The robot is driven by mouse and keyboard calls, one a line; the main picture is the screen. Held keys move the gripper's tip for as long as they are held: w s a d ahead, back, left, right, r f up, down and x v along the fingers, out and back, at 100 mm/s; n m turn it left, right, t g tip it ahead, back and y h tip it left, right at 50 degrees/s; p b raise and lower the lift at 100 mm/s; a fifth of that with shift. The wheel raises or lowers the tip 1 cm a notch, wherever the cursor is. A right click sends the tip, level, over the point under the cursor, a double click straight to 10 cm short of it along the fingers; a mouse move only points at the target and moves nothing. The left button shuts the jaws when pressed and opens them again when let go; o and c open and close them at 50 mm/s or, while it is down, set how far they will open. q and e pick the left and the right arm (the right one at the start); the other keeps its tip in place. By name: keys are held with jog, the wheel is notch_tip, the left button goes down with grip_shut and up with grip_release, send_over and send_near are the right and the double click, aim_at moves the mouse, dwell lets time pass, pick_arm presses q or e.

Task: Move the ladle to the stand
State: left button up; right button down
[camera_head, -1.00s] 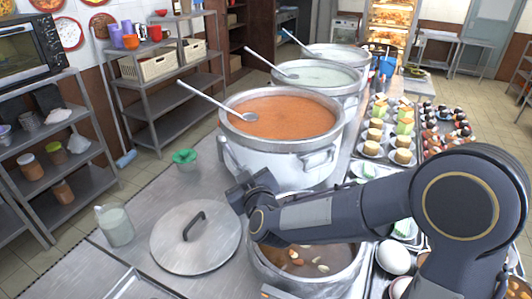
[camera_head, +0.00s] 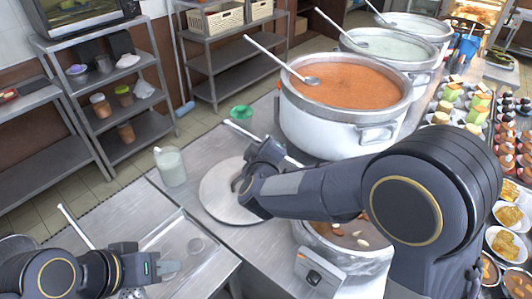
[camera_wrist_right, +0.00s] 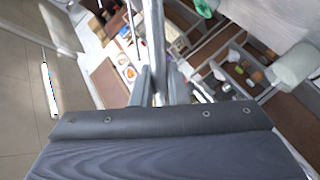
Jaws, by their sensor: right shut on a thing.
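My right gripper (camera_head: 258,152) is over the counter, just above the far edge of the round lid. In the right wrist view its fingers (camera_wrist_right: 158,90) are shut on a thin metal rod, the handle of the ladle (camera_wrist_right: 154,35). A short piece of the ladle (camera_head: 292,161) shows beside the gripper in the head view. I cannot clearly identify the stand.
The lid (camera_head: 222,205) lies flat left of the near pot of brown soup (camera_head: 345,240). Large pots (camera_head: 330,125) with their own ladles stand behind. A thin rod (camera_head: 75,225) rises at lower left.

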jog(key=shift+r, duration=0.65)
notch_tip(320, 180, up, 5)
jog(key=shift+f, duration=0.1)
dwell(0.3)
